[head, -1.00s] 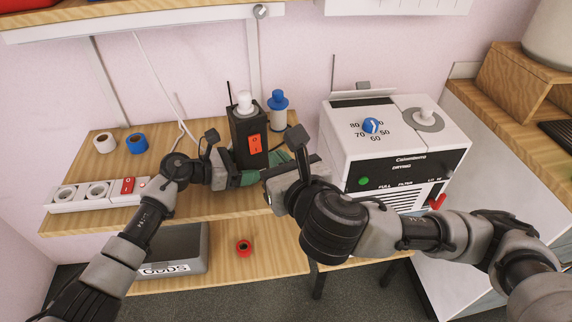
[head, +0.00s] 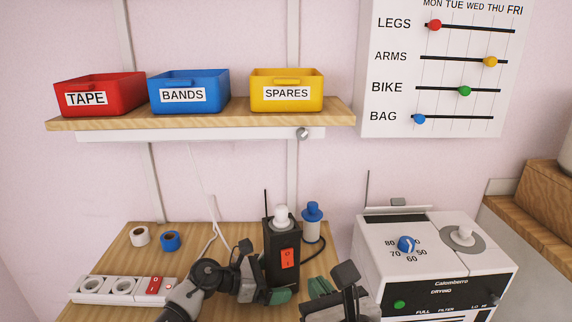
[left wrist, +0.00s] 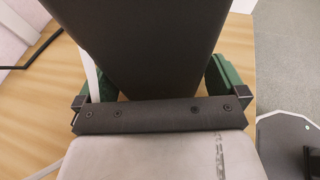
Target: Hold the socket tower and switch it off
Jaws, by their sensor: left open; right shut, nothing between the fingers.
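The socket tower (head: 281,255) is an upright black box on the wooden bench, with a white knob-like top and a red rocker switch (head: 288,259) on its front. My left gripper (head: 268,295) is at its lower part. In the left wrist view, the open left gripper's (left wrist: 150,88) green fingers stand on both sides of the black body (left wrist: 135,40); whether either touches it is unclear. My right gripper (head: 325,288) is shut and empty, just right of the tower and in front of it. Its lower part is cut off by the picture's edge.
A white power strip (head: 95,289) with its own red switch lies at left. Two tape rolls, white (head: 139,236) and blue (head: 170,241), lie behind it. A blue-topped bottle (head: 312,222) stands behind the tower. A white drying machine (head: 440,262) is at right. A shelf (head: 210,118) with bins overhangs.

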